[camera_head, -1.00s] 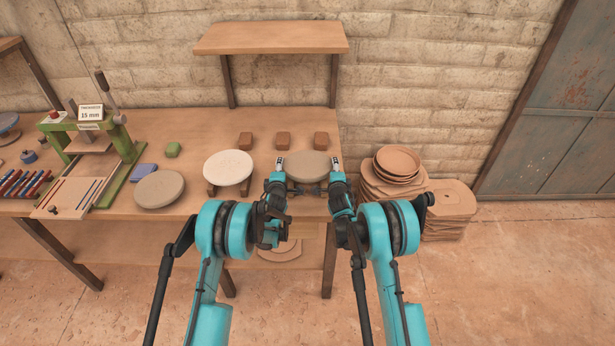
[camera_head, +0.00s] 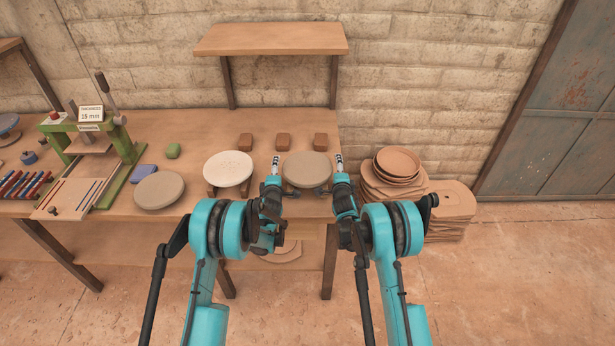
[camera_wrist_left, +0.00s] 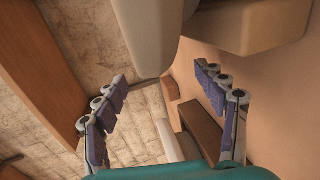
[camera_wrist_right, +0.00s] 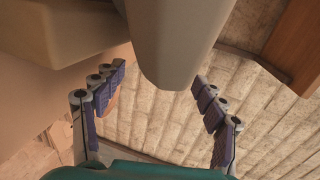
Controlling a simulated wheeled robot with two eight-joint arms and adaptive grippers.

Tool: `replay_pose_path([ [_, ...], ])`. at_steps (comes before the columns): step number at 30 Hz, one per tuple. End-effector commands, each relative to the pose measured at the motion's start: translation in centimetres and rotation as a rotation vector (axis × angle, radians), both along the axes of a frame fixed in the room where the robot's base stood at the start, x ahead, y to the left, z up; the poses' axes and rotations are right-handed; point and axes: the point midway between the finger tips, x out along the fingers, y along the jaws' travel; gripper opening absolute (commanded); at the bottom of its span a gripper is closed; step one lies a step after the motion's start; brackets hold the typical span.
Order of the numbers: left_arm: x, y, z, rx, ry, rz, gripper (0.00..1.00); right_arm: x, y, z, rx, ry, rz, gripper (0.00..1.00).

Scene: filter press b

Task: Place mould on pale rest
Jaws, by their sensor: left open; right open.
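A round grey-brown mould (camera_head: 306,170) lies flat near the right end of the bench. It also shows large and close in the left wrist view (camera_wrist_left: 147,35) and the right wrist view (camera_wrist_right: 178,40). A pale tan block, seemingly the pale rest (camera_wrist_left: 245,22), shows beside it and seems to be under it; the contact is hidden. My left gripper (camera_head: 275,166) is open at the mould's left side. My right gripper (camera_head: 339,163) is open at its right side. Both are empty and appear clear of the rim.
A whitish disc (camera_head: 228,168) stands on dark brown supports to the left. Another grey-brown disc (camera_head: 159,190) lies farther left, beside a green press (camera_head: 118,150). Several reddish blocks stand behind. A shelf (camera_head: 270,39) is above. Stacked terracotta pieces (camera_head: 398,165) are at the right.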

Motion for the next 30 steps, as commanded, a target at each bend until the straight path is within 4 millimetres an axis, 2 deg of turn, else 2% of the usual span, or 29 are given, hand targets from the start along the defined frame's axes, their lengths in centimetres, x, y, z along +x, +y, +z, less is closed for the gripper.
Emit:
replay_pose_path([
  [6,-4.8,0.0,1.2,0.0,0.0,-0.001,0.71,0.0,0.0,0.0,0.0,0.0,0.0,0.72],
  [13,-8.7,-0.1,2.2,0.001,0.0,-0.001,0.71,0.0,0.0,0.0,0.0,0.0,0.0,0.72],
  [20,-10.1,-0.1,2.5,0.0,0.0,-0.001,0.71,-0.6,0.0,0.1,0.0,0.0,0.0,0.72],
  [23,-10.1,-0.1,2.5,0.0,0.0,-0.001,0.71,-2.0,0.0,0.5,-0.001,0.0,0.0,0.72],
  [30,-10.1,-0.1,2.5,0.0,0.0,-0.001,0.71,-7.2,0.0,1.8,-0.001,0.0,0.0,0.72],
])
